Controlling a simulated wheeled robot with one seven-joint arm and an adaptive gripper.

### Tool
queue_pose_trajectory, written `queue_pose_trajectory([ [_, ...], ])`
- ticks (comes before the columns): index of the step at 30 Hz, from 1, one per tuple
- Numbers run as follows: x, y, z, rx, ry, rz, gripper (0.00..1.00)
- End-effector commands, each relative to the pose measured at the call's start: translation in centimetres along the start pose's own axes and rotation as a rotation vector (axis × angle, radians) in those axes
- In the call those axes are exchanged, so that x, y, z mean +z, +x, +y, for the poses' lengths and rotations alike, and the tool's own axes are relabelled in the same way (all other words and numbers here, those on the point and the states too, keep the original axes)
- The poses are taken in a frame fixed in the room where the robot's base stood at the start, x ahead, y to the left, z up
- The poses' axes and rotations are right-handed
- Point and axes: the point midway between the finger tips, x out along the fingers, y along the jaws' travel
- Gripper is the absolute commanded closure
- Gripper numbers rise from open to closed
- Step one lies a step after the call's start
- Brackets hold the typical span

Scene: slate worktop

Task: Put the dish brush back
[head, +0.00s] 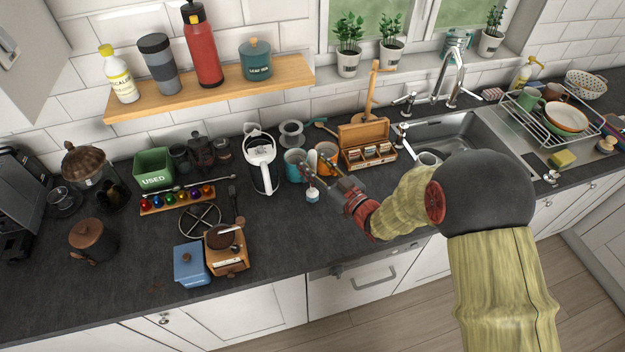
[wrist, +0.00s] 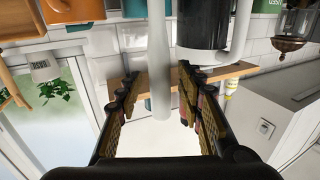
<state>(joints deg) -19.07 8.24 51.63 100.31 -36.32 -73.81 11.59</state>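My gripper (head: 315,175) is over the middle of the worktop, with its fingers apart. In the wrist view my gripper (wrist: 158,85) has a slim white upright handle (wrist: 160,65) between its fingers, with a gap visible on each side. In the head view a small white and blue piece (head: 312,195) shows just below the fingers. It seems to be the lower end of that handle, probably the dish brush, but its bristles are not clear. I cannot tell if it rests on the worktop. A teal-handled utensil (head: 325,128) lies by the wall behind the mugs.
A wooden tea box (head: 367,145) is to the right, before the sink (head: 470,150).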

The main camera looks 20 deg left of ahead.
Motion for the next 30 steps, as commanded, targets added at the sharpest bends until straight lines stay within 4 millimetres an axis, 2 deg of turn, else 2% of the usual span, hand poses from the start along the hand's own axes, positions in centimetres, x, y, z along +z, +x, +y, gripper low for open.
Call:
queue_pose_trajectory([
  [18, 0.0, -0.03, 0.01, 0.0, 0.0, 0.0, 0.99],
  [30, -0.06, -0.02, 0.01, 0.0, 0.0, 0.0, 1.0],
])
